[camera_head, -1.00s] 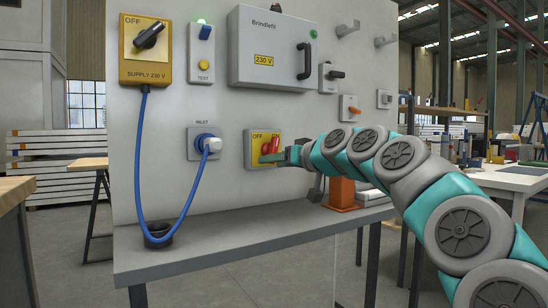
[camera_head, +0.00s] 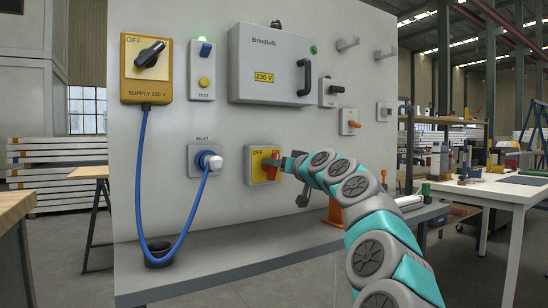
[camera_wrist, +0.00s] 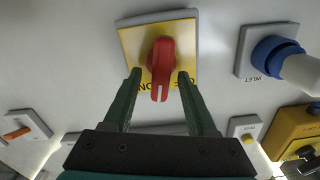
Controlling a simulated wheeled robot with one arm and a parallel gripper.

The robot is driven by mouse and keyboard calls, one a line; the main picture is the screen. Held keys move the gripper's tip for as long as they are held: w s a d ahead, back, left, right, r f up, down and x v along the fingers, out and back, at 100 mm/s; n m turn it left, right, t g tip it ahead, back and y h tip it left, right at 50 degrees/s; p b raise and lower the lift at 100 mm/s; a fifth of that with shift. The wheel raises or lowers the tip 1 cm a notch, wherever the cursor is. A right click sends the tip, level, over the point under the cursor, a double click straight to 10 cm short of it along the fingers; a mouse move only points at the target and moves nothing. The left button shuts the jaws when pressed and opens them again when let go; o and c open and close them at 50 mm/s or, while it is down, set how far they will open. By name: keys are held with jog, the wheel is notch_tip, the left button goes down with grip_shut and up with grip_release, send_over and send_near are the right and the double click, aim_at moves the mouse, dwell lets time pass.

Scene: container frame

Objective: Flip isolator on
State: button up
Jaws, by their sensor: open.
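The isolator is a yellow plate (camera_head: 254,171) on the grey panel, marked OFF and ON, with a red rotary handle (camera_head: 272,168). In the wrist view the plate (camera_wrist: 132,45) appears upside down. There the red handle (camera_wrist: 162,55) has its white mark at the lower end, near the ON lettering. My gripper (camera_wrist: 160,74) is open, with one dark green finger on each side of the handle and visible gaps between. In the head view my gripper (camera_head: 286,164) is at the plate's right side, and its fingertips are hard to make out.
The inlet (camera_head: 207,160) with its blue plug and hanging cable is left of the isolator. The supply switch (camera_head: 147,68) is above left, its lever tilted. A grey Brindlefil box (camera_head: 270,65) is above. A grey shelf (camera_head: 230,265) runs below the panel.

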jog(key=shift+p+x, duration=0.45)
jog(key=shift+x, duration=0.35)
jog(key=shift+a, duration=0.1)
grip_shut()
